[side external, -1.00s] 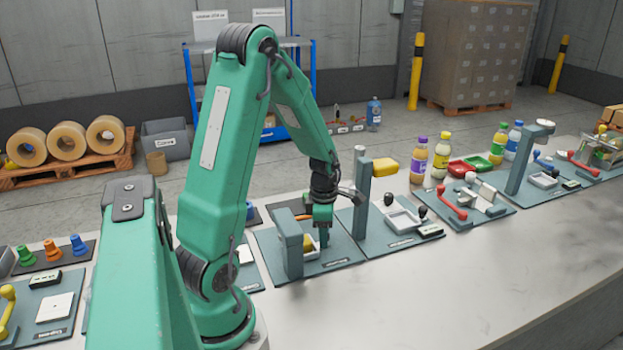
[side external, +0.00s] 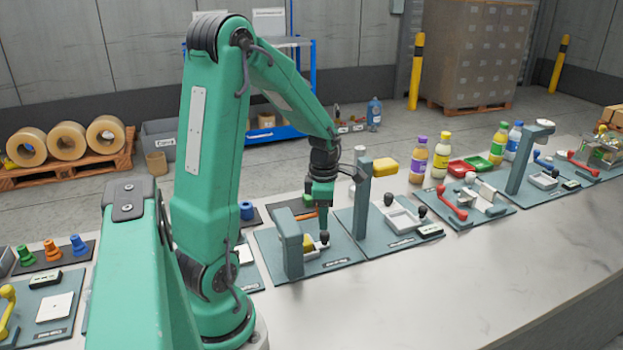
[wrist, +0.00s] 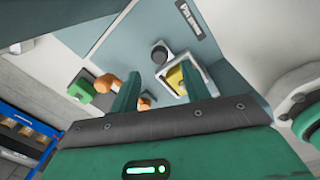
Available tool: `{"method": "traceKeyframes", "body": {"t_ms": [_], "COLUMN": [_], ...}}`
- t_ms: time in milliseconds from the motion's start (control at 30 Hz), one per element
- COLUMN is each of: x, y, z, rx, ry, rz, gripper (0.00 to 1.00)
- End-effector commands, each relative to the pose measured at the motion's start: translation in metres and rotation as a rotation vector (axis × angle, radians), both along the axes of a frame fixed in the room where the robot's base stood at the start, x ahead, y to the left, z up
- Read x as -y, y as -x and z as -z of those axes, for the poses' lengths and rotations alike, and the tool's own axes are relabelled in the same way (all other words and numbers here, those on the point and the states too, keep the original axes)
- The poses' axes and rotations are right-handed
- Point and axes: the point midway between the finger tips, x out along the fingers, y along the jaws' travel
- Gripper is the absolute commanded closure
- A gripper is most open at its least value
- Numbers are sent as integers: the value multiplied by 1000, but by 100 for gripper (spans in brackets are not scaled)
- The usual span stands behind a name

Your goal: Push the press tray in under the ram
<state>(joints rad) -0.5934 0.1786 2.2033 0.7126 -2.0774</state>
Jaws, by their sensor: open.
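The press station is a blue-grey board (side external: 337,260) with a grey upright post (side external: 291,250) that carries the ram. The pale press tray (side external: 314,254) sits low beside the post with a yellow piece in it. It also shows in the wrist view (wrist: 207,80), partly behind one finger. My gripper (side external: 321,213) is open and empty, above and behind the knob. In the wrist view its two fingers (wrist: 160,72) are apart. How far under the ram the tray lies is unclear.
An orange part and a green block (wrist: 80,92) lie near the board's edge in the wrist view. The white table front (side external: 430,280) is clear.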

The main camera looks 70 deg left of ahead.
Motion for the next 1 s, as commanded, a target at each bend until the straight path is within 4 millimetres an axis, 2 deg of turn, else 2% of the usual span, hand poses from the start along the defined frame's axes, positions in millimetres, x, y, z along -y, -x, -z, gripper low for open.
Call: {"method": "traceKeyframes", "body": {"t_ms": [233, 667, 867, 1000], "x": [1, 1, 1, 1], "y": [1, 1, 1, 0], "z": [-17, -18, -18, -18], "rx": [0, 0, -3, -8], "ry": [0, 0, -3, -7], "rz": [0, 7, 91, 226], "gripper": [53, 53, 53, 53]}}
